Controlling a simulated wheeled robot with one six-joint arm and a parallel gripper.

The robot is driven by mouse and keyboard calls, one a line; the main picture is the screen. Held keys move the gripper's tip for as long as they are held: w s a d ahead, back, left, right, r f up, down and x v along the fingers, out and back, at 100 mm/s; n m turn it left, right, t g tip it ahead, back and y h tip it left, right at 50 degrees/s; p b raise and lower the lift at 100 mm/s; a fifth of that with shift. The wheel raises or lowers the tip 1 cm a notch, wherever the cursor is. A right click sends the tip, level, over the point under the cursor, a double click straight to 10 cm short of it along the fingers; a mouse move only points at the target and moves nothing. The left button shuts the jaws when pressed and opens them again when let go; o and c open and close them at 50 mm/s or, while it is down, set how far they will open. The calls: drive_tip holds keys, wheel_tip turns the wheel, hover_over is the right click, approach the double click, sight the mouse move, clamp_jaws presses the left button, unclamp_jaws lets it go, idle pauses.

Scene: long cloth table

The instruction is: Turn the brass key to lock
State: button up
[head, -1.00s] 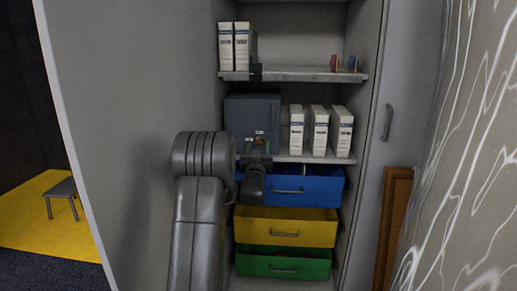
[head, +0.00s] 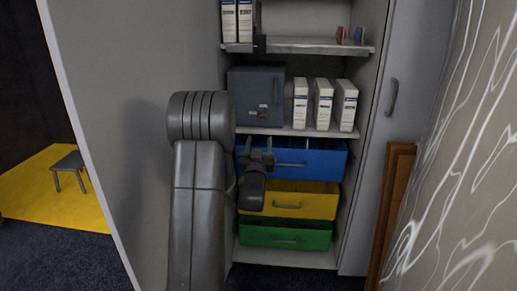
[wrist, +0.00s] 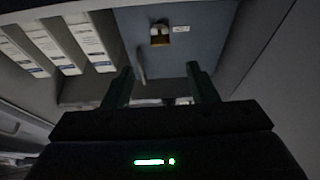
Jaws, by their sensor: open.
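A grey-blue locker box (head: 255,95) stands on the middle shelf of a cabinet, its door closed flat. On its front in the wrist view is a small brass piece (wrist: 160,39) at a dark lock, apparently the key; its exact turn is too small to tell. A pale bar handle (wrist: 140,65) is beside it. My gripper (head: 259,146) is open and empty, below the box and in front of the blue drawer. In the wrist view my gripper (wrist: 159,72) has its fingers spread, with the brass piece beyond the fingertips and not touched.
White binders (head: 323,104) stand right of the box. Blue (head: 310,157), yellow (head: 310,202) and green (head: 310,236) drawers below stick out, open at the top. An upper shelf (head: 300,46) hangs above. Cabinet walls close in on both sides.

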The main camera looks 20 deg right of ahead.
drive_tip(key=shift+v, duration=1.4)
drive_tip(key=b+x, duration=0.1)
drive_tip(key=x, duration=1.3)
drive_tip(key=shift+s+a, duration=0.1)
drive_tip(key=shift+r+m+h+p, duration=0.3)
drive_tip(key=shift+m+p, duration=0.3)
drive_tip(key=shift+p, duration=0.05)
drive_tip(key=m+g+h+p, duration=0.1)
drive_tip(key=m+p, duration=0.2)
drive_tip(key=m+g+h+p, duration=0.1)
drive_tip(key=m+p, duration=0.2)
drive_tip(key=m, duration=0.1)
drive_tip(key=shift+a+g+h+p, duration=0.2)
drive_tip(key=shift+g+h+p, duration=0.1)
drive_tip(key=shift+g, duration=0.1)
drive_tip(key=v, duration=1.3)
drive_tip(key=shift+a+f, duration=0.25)
drive_tip(key=shift+f, duration=0.05)
